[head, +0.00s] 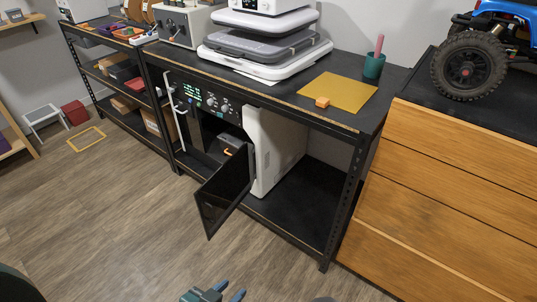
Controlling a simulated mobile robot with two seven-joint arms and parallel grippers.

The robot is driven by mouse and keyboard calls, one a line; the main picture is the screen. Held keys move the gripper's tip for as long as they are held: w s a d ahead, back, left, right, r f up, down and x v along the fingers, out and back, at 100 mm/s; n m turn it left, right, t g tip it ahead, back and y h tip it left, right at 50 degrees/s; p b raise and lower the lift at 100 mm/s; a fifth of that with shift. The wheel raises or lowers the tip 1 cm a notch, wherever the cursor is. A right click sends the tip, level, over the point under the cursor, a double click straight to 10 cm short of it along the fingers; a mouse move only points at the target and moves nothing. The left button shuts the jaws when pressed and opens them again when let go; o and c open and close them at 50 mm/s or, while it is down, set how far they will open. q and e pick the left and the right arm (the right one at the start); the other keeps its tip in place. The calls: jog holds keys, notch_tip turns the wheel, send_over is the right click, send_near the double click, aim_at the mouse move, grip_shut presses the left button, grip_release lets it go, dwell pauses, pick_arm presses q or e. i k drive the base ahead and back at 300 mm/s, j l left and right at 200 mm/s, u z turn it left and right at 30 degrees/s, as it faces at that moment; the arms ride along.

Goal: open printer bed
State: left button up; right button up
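The printer (282,150) is a white and black box on the lower shelf of the black workbench, with a panel of knobs and a green-lit display (205,98) on its front. Its dark door (223,192) stands swung open towards me. Inside the opening is a dark block-like part (232,140) with a small orange mark; I cannot tell whether this is the bed. My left gripper (229,290) is at the bottom edge, with two teal fingers apart and nothing seen between them. It is well in front of the printer and apart from it. My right gripper is not seen.
The workbench top (300,92) holds a yellow sheet (342,93), an orange block (322,102), a teal cup (374,66) and white machines. A wooden drawer cabinet (450,170) with a blue crawler stands at right. The floor (110,220) before the printer is clear.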

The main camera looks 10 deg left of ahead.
aim_at(230, 140)
jog(key=j+z, duration=0.55)
jog(key=z, duration=0.2)
jog(key=j+z, duration=0.55)
jog(key=j, duration=0.15)
jog(key=k+j+z, duration=0.15)
jog(key=j, duration=0.15)
jog(key=k+j+z, duration=0.2)
jog(key=j, duration=0.15)
jog(key=k+j+z, duration=0.1)
jog(key=j, duration=0.25)
jog(key=k+j, duration=0.15)
jog(key=j, duration=0.2)
jog(key=k+j+z, duration=0.15)
jog(key=j, duration=0.15)
jog(key=k+j, duration=0.15)
jog(key=j, duration=0.2)
jog(key=k+j, duration=0.15)
jog(key=j, duration=0.15)
jog(key=k+j, duration=0.15)
jog(key=j, duration=0.2)
jog(key=i+j, duration=0.65)
jog(key=j, duration=0.2)
